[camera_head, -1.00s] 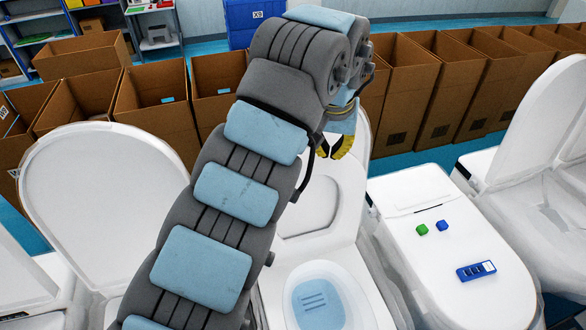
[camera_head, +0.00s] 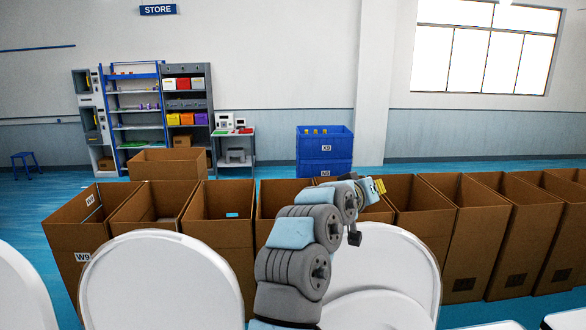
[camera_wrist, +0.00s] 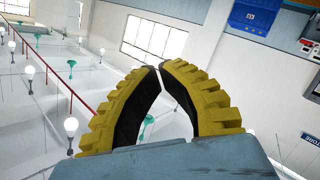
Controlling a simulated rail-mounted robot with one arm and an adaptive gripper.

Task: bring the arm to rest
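The wrist view looks up at the ceiling lamps and a wall.
Blue crates (camera_head: 325,150) and shelves (camera_head: 135,110) stand farther back. The air around my gripper looks clear.

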